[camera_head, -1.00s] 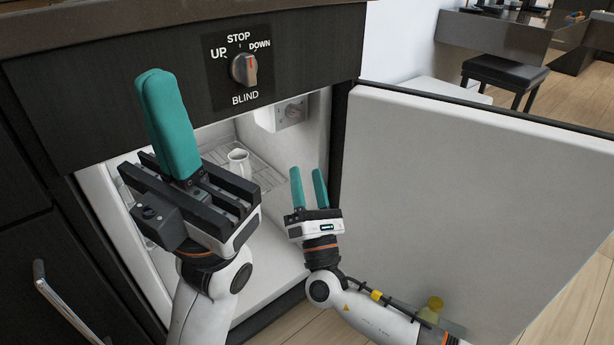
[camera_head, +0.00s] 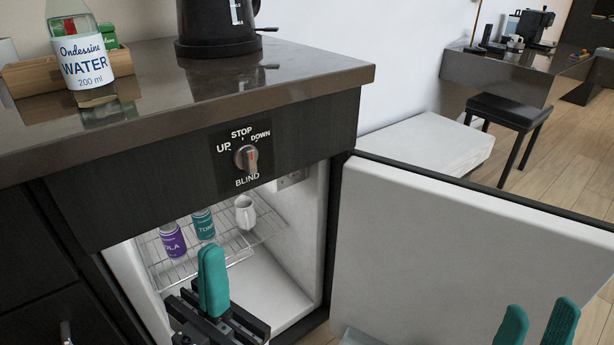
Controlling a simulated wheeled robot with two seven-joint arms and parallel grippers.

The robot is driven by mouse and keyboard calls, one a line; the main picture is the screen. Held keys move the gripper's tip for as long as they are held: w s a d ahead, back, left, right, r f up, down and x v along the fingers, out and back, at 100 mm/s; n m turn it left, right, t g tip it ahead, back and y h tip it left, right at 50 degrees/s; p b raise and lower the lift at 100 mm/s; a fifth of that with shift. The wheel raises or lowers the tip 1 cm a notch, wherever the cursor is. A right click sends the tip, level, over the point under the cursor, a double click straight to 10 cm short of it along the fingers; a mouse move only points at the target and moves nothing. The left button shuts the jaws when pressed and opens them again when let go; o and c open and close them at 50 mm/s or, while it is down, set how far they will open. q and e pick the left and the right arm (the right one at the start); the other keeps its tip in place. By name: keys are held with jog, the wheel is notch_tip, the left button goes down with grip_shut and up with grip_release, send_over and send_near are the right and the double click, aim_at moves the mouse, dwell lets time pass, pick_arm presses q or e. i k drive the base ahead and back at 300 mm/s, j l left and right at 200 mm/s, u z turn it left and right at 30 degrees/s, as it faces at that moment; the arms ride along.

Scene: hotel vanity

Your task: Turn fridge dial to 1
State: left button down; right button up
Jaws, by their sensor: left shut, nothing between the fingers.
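The fridge (camera_head: 285,285) stands open under the counter. Its dial sits on a small grey panel (camera_head: 293,179) at the top right of the interior; the counter front's lower edge mostly hides it and I cannot read its setting. My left gripper (camera_head: 213,275), with teal fingers, is shut and empty in front of the fridge opening, below and left of the panel. My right gripper (camera_head: 537,330) shows only its two teal fingers at the bottom right, apart and empty, in front of the open door.
A blind knob (camera_head: 246,159) marked UP, STOP and DOWN is on the front above the fridge. The open door (camera_head: 460,235) fills the right side. A water bottle (camera_head: 80,50) and kettle (camera_head: 218,25) stand on the counter.

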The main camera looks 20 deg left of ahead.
aim_at(297, 175)
jog(key=i+l+u, duration=0.25)
jog(key=l+u, duration=0.65)
jog(key=u, duration=0.75)
